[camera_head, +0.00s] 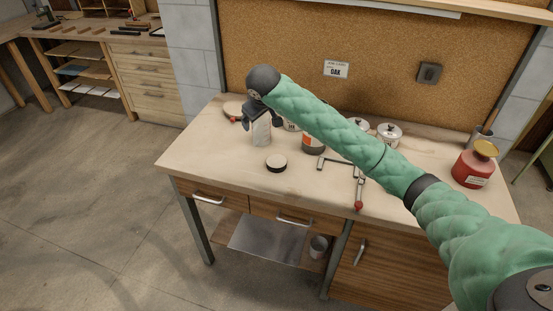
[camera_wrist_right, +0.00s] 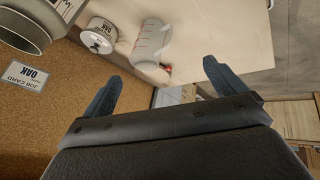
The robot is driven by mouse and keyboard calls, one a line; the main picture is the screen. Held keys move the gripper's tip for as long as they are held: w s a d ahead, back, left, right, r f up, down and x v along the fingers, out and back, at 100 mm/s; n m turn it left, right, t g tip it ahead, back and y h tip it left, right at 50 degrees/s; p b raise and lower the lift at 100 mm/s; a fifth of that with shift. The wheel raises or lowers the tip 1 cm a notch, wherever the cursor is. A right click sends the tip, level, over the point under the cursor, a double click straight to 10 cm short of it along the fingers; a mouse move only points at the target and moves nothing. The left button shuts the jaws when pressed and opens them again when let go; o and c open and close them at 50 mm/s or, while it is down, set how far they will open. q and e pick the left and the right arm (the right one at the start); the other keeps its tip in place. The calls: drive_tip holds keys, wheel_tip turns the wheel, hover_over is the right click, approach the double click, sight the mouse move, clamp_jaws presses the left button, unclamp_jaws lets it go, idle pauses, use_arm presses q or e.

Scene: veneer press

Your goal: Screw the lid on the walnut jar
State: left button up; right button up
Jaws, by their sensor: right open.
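My right gripper (camera_head: 263,118) is open and empty, with both fingers apart in the wrist view (camera_wrist_right: 158,76). In the head view it is above and partly in front of a translucent beaker (camera_head: 261,135), which also shows in the wrist view (camera_wrist_right: 152,43). A round dark-sided lid with a pale top (camera_head: 276,163) lies on the bench in front of the beaker. A jar with an orange and dark label (camera_head: 313,143) stands partly behind my arm. A pale labelled jar (camera_head: 291,126) stands behind it. No walnut label is readable. My left gripper is not in view.
White lidded pots (camera_head: 389,134) stand behind my forearm. A clamp (camera_head: 340,165) with a red-tipped handle lies mid-bench. A red pot with a yellow lid (camera_head: 472,168) stands at the right. A card reading OAK (camera_head: 336,69) hangs on the corkboard. The bench's front left is clear.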

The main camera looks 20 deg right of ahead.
drive_tip(key=w+d+f+m+g, duration=0.1)
drive_tip(key=d+f+m+g, duration=0.25)
drive_tip(key=f, duration=0.35)
drive_tip(key=m+g, duration=0.2)
drive_tip(key=m, duration=0.2)
hover_over(277, 161)
drive_tip(key=f, duration=0.2)
drive_tip(key=w+f, duration=0.1)
drive_tip(key=f, duration=0.1)
drive_tip(key=shift+s+f+m+g+y, duration=0.15)
drive_tip(key=shift+s+m+g+y, duration=0.1)
drive_tip(key=shift+m+y, duration=0.1)
drive_tip(key=shift+s+m, duration=0.1)
drive_tip(key=shift+m, duration=0.3)
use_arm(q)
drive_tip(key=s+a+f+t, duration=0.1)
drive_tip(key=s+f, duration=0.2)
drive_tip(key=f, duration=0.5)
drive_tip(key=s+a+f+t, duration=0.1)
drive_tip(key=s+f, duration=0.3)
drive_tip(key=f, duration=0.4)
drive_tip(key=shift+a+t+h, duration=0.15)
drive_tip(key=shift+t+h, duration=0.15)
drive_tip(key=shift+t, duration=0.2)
use_arm(e)
drive_tip(key=shift+s+m, duration=0.1)
drive_tip(key=shift+m, duration=0.7)
